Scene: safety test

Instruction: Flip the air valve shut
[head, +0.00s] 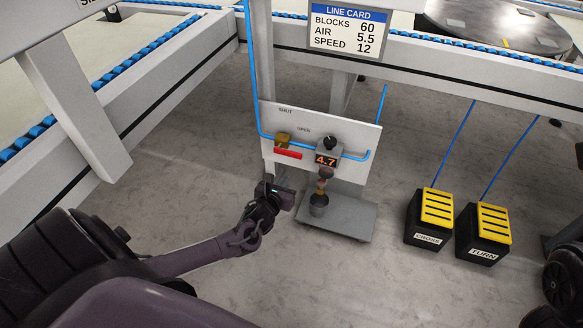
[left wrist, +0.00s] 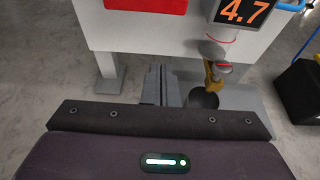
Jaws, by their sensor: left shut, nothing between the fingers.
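The air valve (head: 283,139) is a brass body on a white upright panel, in line with a blue hose. Its red handle (head: 288,154) lies sideways, roughly along the hose, below the word OPEN; the word SHUT is higher up. In the left wrist view the red handle (left wrist: 145,5) shows at the top edge, partly cut off. My left gripper (head: 284,200) is in front of the panel's lower left part, below the handle and apart from it. Its fingers (left wrist: 160,85) are together and empty. My right gripper is not in view.
Right of the valve are a black knob (head: 331,143) and a display reading 4.7 (head: 326,160). Below stands a dark cup (head: 319,205) on a grey base plate (head: 350,218). Two black-and-yellow pedals (head: 437,207) (head: 491,222) stand right. A line card (head: 348,30) reads air 5.5.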

